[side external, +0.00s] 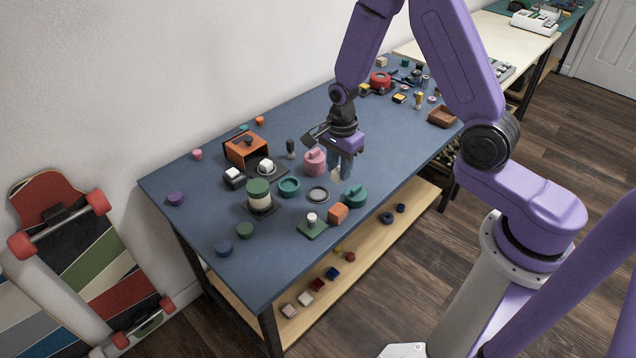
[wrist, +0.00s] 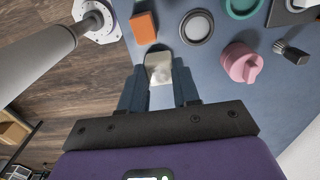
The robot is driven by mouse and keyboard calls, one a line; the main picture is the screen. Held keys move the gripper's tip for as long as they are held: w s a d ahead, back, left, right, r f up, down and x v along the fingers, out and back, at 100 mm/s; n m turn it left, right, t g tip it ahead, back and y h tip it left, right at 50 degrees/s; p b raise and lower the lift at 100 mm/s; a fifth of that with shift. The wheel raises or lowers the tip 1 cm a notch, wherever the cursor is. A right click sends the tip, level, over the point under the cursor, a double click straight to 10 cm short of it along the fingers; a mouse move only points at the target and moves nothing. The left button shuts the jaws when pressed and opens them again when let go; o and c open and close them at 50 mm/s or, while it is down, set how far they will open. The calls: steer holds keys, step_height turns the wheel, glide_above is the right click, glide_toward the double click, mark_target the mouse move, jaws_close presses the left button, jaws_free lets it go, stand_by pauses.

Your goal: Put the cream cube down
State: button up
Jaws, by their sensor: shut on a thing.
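The cream cube (wrist: 158,70) sits between the two fingertips of my gripper (wrist: 159,84) in the wrist view, and the fingers are shut on it. In the side external view my gripper (side external: 343,166) points down over the blue table (side external: 300,118), right of the pink lidded pot (side external: 315,163). The cube (side external: 336,176) shows there as a small pale patch at the fingertips, partly hidden by them. It appears a little above the tabletop; the exact gap cannot be told.
Close by are a grey ring-shaped dish (side external: 318,194), a teal lidded pot (side external: 355,196), an orange block (side external: 338,214) and a green base with a white knob (side external: 312,224). A teal ring (side external: 289,187) lies further left. The table's front edge runs close on the right.

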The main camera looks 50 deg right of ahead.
steer(key=w+f, duration=0.6)
steer(key=shift+w+f, duration=0.2)
steer(key=shift+w, duration=0.1)
steer(key=shift+w+f, duration=0.15)
steer(key=shift+f, duration=1.6)
steer(key=shift+a+f, duration=0.1)
steer(key=shift+f, duration=0.05)
steer(key=o, duration=1)
